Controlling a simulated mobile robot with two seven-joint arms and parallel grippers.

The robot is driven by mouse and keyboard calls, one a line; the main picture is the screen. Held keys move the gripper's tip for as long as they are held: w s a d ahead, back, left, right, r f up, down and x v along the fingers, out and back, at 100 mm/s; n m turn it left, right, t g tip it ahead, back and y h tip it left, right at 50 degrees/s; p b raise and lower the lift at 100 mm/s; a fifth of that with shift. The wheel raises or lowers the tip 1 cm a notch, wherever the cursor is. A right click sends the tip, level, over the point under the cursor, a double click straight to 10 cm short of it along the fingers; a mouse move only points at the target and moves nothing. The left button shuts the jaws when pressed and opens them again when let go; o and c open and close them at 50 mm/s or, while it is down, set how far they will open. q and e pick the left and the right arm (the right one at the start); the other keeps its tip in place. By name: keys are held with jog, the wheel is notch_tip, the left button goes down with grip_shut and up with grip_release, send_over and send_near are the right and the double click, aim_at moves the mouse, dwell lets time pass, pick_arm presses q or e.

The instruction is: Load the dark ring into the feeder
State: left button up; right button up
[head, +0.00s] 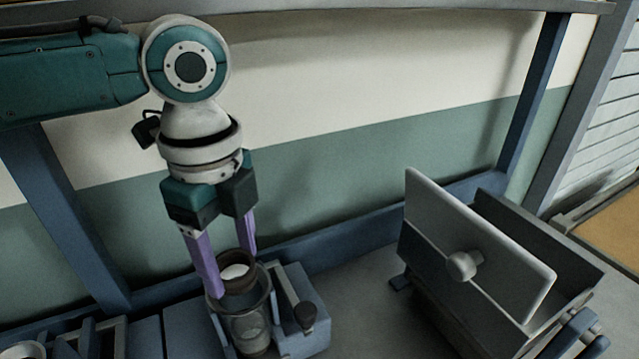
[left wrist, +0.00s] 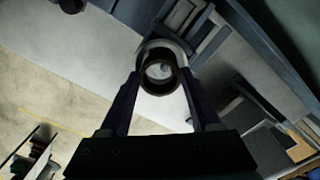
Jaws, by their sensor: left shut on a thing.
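The dark ring (head: 237,285) is a short brown-black ring held between the purple fingers of my left gripper (head: 232,272). The left gripper is shut on it and points down. The feeder (head: 252,332) is a clear upright tube beside a blue-grey block. The ring is at the mouth of the tube; I cannot tell how far inside it sits. In the left wrist view the ring (left wrist: 151,83) lies between the fingertips (left wrist: 160,80), with a pale round surface seen through it. My right gripper is not in view.
A grey machine with a slanted panel (head: 440,225) and a round knob (head: 464,265) stands at the right. A blue frame post (head: 65,215) stands at the left. Bare grey bench (head: 355,300) lies between feeder and machine.

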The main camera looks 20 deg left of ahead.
pick_arm(q)
jog(key=shift+p, duration=0.7)
dwell(1.0)
jog(key=shift+f+b, duration=0.4)
jog(key=shift+f, duration=0.4)
dwell(0.7)
jog(key=o, duration=1.5)
jog(key=shift+o, duration=0.2)
notch_tip(320, 180, up, 10)
jog(key=shift+b, duration=0.45)
